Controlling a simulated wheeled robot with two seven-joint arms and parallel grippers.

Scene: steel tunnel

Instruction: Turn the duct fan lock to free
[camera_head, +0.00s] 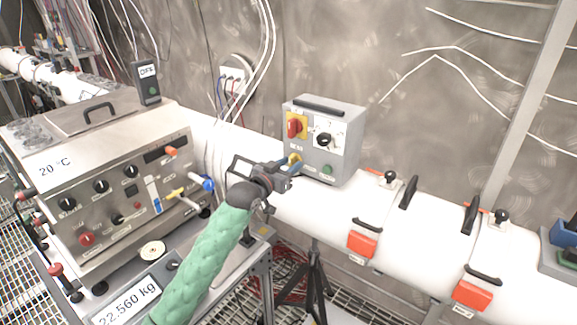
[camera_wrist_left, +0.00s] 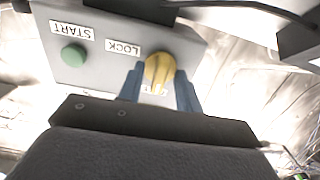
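The grey fan control box (camera_head: 338,120) stands on the white duct in the head view. Its yellow lock knob (camera_head: 294,158) is low at the left of its front. In the left wrist view the knob (camera_wrist_left: 160,70) sits between my blue fingertips, beside an upside-down LOCK label (camera_wrist_left: 123,47). A second label below the knob is mostly hidden by the fingers. My left gripper (camera_head: 290,166) is at the knob, its fingers (camera_wrist_left: 160,85) apart on either side of it; firm contact does not show. My right gripper is out of view.
A green START button (camera_wrist_left: 75,55) is beside the lock knob. A red knob on a yellow plate (camera_head: 296,126) and a black-and-white dial (camera_head: 325,140) are above. A steel instrument (camera_head: 130,185) stands left. The white duct (camera_head: 325,210) with orange latches runs right.

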